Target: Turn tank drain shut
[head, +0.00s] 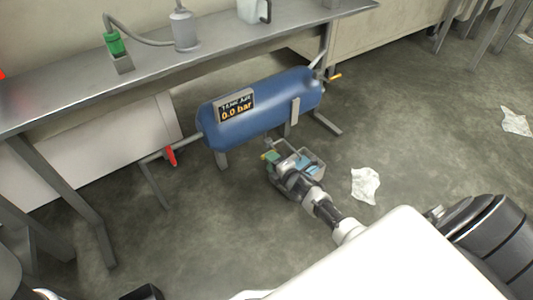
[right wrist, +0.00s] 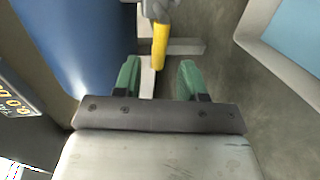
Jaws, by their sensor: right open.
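The blue tank (head: 262,108) lies on its side on grey legs under the bench, with a display reading 0.0 bar. A yellow drain handle (right wrist: 159,45) shows in the right wrist view under a grey fitting, beyond and between my right gripper's green fingertips. My right gripper (right wrist: 157,75) is open and empty, with the handle apart from both fingers. In the head view it (head: 269,156) is low in front of the tank, and its body hides part of the drain. A red handle (head: 171,155) sits on the pipe at the tank's left end. My left gripper is not visible.
A grey-rimmed bin (head: 319,157) with light blue inside stands close to the right of my right gripper. An orange-yellow handle (head: 334,77) sticks out at the tank's right end. The bench (head: 75,92) overhangs behind. Crumpled white sheets (head: 365,185) lie on the floor.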

